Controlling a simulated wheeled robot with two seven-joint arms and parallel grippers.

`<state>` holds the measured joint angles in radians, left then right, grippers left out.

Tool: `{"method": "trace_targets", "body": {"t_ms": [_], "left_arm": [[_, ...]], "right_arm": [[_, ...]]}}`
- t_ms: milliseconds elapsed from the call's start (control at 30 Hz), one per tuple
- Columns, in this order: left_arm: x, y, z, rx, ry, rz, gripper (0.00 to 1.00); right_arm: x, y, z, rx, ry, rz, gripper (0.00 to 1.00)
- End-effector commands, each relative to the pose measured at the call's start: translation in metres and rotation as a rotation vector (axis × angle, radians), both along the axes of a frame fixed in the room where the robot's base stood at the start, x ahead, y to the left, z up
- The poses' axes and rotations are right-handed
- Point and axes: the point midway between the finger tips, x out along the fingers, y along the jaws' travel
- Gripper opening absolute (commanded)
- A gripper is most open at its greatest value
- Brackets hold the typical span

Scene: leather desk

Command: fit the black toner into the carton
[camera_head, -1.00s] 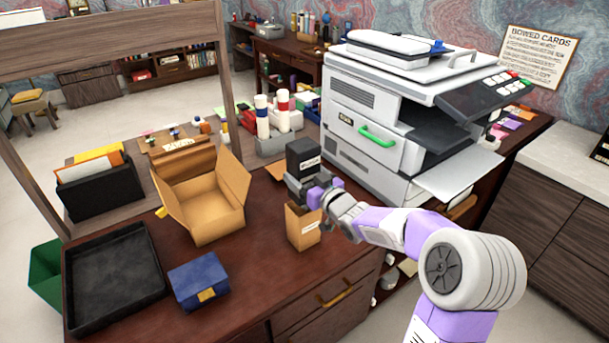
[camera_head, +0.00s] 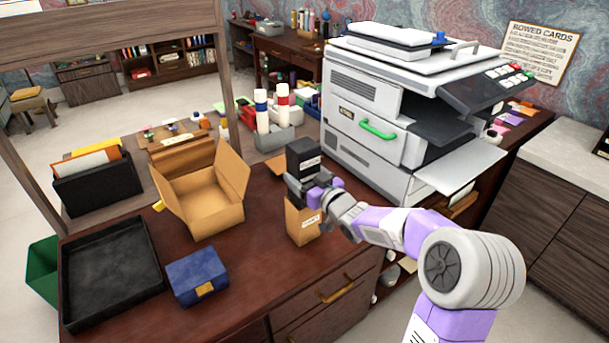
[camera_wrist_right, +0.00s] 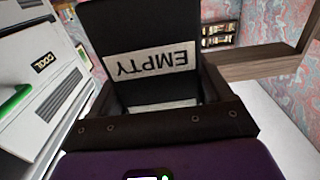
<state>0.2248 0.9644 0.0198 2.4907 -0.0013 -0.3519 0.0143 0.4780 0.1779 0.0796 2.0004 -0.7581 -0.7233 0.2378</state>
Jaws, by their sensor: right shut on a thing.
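The black toner (camera_head: 303,158) is upright in my right gripper (camera_head: 305,182), which is shut on it. In the right wrist view the toner (camera_wrist_right: 142,28) fills the upper middle and its white label reads "EMPTY", upside down. A small, tall brown carton (camera_head: 304,228) with a white label stands on the desk directly below the gripper. The gripper partly covers its top, so I cannot tell whether the toner's lower end is inside it. A wider cardboard box (camera_head: 213,217) with raised flaps stands open and empty to the left. My left gripper is not in view.
A white printer (camera_head: 360,130) stands close on the right, its tray (camera_head: 460,170) jutting out. A blue box (camera_head: 197,275) and an empty black tray (camera_head: 110,275) lie at the front left. Bottles (camera_head: 262,112) stand behind. The desk front between blue box and small carton is clear.

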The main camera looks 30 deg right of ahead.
Motion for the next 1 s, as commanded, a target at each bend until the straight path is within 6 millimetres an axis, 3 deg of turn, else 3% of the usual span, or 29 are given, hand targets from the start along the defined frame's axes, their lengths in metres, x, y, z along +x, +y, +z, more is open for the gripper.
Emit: {"method": "trace_targets", "body": {"t_ms": [1000], "left_arm": [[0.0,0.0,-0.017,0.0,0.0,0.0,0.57]], "right_arm": [[0.0,0.0,-0.025,0.0,-0.003,0.0,0.29]]}}
